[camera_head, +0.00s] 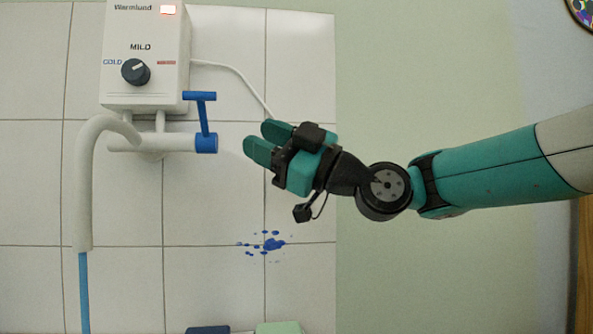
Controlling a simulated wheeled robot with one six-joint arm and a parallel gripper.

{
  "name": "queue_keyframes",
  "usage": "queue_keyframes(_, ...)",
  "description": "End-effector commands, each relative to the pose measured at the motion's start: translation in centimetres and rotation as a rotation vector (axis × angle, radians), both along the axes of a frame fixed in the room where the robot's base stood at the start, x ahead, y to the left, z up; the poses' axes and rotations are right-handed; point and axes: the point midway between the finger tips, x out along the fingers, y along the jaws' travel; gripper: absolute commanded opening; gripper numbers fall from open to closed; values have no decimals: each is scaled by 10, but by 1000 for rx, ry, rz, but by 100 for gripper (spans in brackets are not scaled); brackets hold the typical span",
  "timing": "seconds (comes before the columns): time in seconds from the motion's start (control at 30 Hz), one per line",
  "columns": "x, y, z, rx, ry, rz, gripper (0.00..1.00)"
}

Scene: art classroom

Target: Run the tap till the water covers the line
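The tap (150,142) has a white body under a wall heater. Its blue lever (204,115) stands up from a blue collar at the right end, with a crossbar on top. The white spout (84,200) curves down on the left. A narrow blue column (84,290), which looks like running water, drops from its mouth out of the bottom of the picture. The water's landing place and the line are not in view. My gripper (266,140) is right of the lever, apart from it, its teal fingers pointing left. No object shows between them; their gap is unclear.
The white heater (117,85) above the tap has a dark knob and a lit red display. A white cable (235,72) runs from its right side. Blue splashes (272,244) mark the tiles. Dark blue (207,329) and pale green (278,327) items show at the bottom edge.

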Motion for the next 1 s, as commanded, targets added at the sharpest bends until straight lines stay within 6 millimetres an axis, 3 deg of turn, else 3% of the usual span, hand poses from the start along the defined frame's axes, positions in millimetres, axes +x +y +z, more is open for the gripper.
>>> queue_keyframes(0.13,-7,-27,-16,0,2,-4,38)
queue_keyframes(0.33,-13,-45,-22,-1,0,-1,38)
queue_keyframes(0.9,-15,-47,-23,-2,3,1,38)
queue_keyframes(1.0,-19,-44,-33,-49,52,10,38)
